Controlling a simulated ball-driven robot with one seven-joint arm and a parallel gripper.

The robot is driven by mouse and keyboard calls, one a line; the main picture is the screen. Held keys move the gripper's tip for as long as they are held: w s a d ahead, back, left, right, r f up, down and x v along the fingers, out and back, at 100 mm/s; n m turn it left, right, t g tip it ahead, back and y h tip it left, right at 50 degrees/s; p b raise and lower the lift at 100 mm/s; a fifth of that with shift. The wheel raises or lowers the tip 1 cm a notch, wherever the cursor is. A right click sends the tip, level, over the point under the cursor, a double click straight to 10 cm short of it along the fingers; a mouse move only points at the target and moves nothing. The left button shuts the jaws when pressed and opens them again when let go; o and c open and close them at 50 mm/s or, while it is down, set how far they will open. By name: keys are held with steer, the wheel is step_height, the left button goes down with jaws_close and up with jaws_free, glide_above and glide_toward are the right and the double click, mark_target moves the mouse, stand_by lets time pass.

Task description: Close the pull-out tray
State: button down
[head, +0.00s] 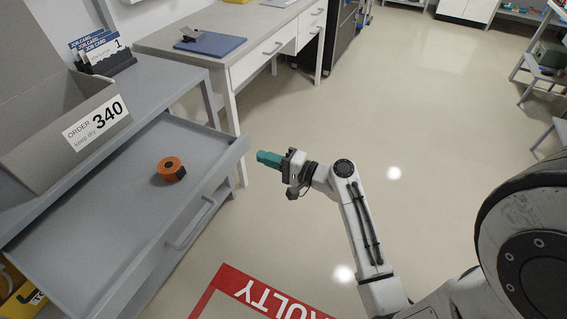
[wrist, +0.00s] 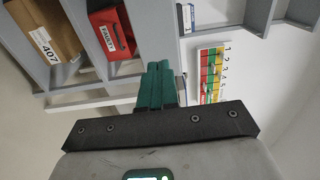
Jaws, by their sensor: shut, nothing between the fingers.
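The grey pull-out tray (head: 130,188) stands open, drawn out from under the grey workbench (head: 160,72) on the left of the head view. An orange, round tool with a dark centre (head: 171,169) lies in it. The tray's front has a bar handle (head: 190,224). My gripper (head: 262,157) has teal fingers, shut and empty, just right of the tray's far front corner and apart from it. In the wrist view the shut teal fingers (wrist: 157,84) point up towards shelving; I cannot make out the tray there.
A grey box marked "ORDER 340" (head: 70,135) and a job card holder (head: 105,60) stand on the workbench. A white desk (head: 265,45) with a blue clipboard stands behind. Red floor marking (head: 240,290) lies below.

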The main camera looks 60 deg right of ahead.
mark_target(171, 128)
steer(key=shift+w, duration=2.5)
steer(key=shift+w, duration=0.55)
steer(key=w+b, duration=1.1)
steer(key=w, duration=1.6)
steer(key=shift+w+f+b, duration=0.15)
steer(key=shift+w+b, duration=0.05)
steer(key=shift+b, duration=0.1)
steer(key=shift+w, duration=0.3)
steer(key=shift+w+a+r, duration=0.15)
steer(key=shift+r, duration=0.2)
steer(key=shift+r, duration=0.1)
